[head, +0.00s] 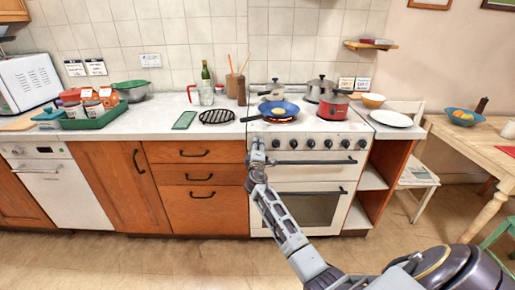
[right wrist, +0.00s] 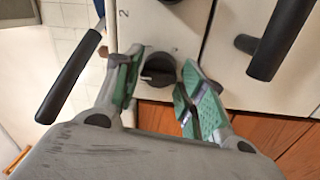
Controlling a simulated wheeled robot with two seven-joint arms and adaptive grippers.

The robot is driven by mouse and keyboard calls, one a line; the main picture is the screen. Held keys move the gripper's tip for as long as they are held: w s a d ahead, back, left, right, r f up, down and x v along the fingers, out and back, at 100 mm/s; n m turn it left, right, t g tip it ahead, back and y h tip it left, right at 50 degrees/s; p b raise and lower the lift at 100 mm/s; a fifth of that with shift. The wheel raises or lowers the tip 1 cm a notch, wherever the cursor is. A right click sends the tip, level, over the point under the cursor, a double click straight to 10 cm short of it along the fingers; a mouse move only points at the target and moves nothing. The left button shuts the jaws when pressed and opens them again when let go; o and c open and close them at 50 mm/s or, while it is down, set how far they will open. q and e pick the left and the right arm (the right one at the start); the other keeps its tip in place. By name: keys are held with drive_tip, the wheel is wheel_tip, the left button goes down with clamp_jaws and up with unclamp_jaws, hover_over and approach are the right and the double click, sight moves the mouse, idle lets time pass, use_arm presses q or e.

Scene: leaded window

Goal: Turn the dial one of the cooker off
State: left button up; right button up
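The cooker (head: 330,170) stands at the counter's right end with a row of black dials on its front. My right gripper (head: 257,146) is at the leftmost dial and hides it in the head view. In the right wrist view, this black dial (right wrist: 158,70) lies between the green-padded fingertips of my right gripper (right wrist: 160,80). The fingers are apart, one on each side, with a visible gap at least on the right. A neighbouring dial (right wrist: 170,2) beside a "2" mark shows at the top edge. My left gripper is not in view.
A blue pan (head: 279,107) with yellow food sits over a red-glowing burner; its black handle (right wrist: 72,78) sticks out near my right gripper. A red pot (head: 333,106) stands to its right. The black oven handle (right wrist: 275,40) juts out near the dial.

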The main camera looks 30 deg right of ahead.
drive_tip(key=shift+o, duration=0.6)
drive_tip(key=shift+s, duration=0.1)
drive_tip(key=v, duration=1.1)
drive_tip(key=shift+s+a, duration=0.3)
idle(0.6)
